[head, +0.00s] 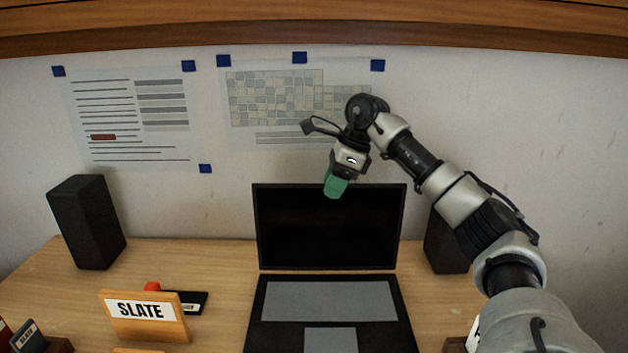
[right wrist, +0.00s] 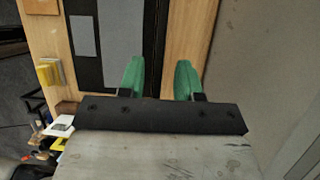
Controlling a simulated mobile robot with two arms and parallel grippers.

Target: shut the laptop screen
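The laptop stands open on the desk, its black screen (head: 328,232) upright behind the keyboard base (head: 330,320) in the head view. My right gripper (head: 335,188) has green fingers and points down at the screen's top edge, right of its middle. In the right wrist view the two fingers (right wrist: 159,75) are apart. The thin dark screen (right wrist: 157,40) appears in line with the gap between them, with the base (right wrist: 85,35) to its left. I cannot tell whether the fingers touch the screen. My left gripper is not in view.
Dark speakers stand at left (head: 87,222) and right (head: 447,240) of the laptop. An orange SLATE sign (head: 145,328) is at the front left. A wooden shelf edge (head: 300,35) runs above. The wall (head: 560,150) is close behind the desk.

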